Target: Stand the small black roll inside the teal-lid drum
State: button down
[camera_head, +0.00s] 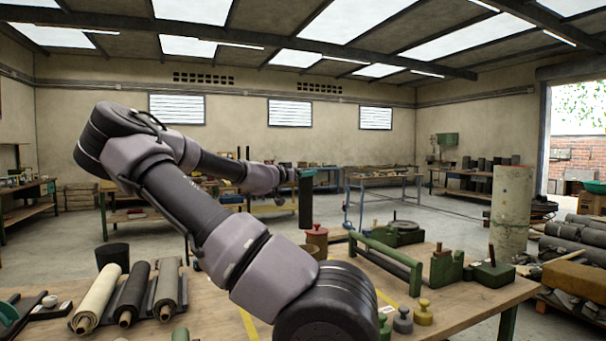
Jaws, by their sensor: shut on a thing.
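My gripper (297,175) is shut on the small black roll (305,205), at the end of my arm above the far side of the bench. The roll hangs upright in the air, and a teal patch shows at its top. A dark drum-like container (112,257) stands at the back left of the bench. A teal rounded object (8,313) is cut by the left edge. I cannot tell which container is the teal-lid drum.
Cream and dark rolls (134,290) lie on the left of the wooden bench (215,310). Knobbed weights (423,312), a green-ended bar frame (385,262) and a green block with a post (494,272) occupy the right. A tall grey column (511,212) stands behind.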

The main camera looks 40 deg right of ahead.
jog(key=shift+f, duration=10.6)
grip_release()
jog(key=v, duration=1)
jog(key=shift+a, duration=0.35)
jog(key=shift+s, duration=0.1)
